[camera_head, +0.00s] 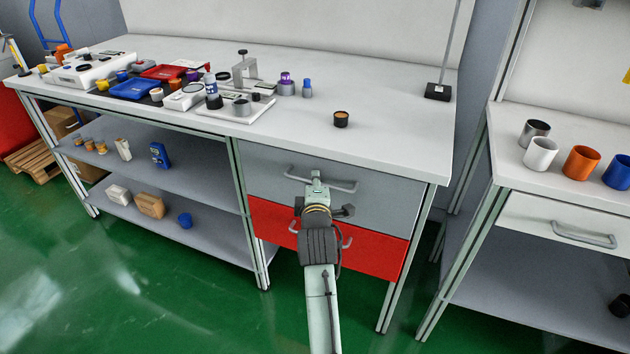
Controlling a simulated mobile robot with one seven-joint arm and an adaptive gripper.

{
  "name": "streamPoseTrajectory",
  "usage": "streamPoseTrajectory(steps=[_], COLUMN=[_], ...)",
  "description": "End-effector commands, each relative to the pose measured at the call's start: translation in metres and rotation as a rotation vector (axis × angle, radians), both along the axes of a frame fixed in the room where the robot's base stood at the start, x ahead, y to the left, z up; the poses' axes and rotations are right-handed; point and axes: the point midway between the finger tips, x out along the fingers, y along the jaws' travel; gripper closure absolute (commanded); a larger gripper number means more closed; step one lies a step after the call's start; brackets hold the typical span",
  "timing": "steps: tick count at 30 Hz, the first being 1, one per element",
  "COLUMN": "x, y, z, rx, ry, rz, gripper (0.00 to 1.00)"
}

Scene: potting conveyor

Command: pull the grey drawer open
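The grey drawer (385,192) is the upper drawer under the right part of the long workbench. Its front looks flush with the bench frame, so it appears shut. Its bar handle (343,187) runs across the front near the top. My gripper (317,178) is in front of the handle's middle and overlaps it in the picture. The gripper's own body hides its fingers, so I cannot tell whether they touch or surround the bar. The red drawer (375,240) lies directly below, partly hidden by my arm.
The workbench top (400,110) carries a small black pot (340,119), a stand base (438,91) and many items at left. Open shelves (190,165) are left of the drawers. A second bench with a white drawer (540,222) stands at right. The green floor in front is clear.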

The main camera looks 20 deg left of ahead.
Motion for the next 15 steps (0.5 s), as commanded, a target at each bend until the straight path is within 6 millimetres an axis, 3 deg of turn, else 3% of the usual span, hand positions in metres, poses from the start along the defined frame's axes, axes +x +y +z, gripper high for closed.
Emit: streamPoseTrajectory(steps=[8,15], x=[0.0018,0.0017], y=[0.0009,0.0009], z=[-0.0005,-0.0004], rx=[0.0,0.0], ry=[-0.001,0.0], rz=[0.0,0.0], gripper=[0.82,0.96])
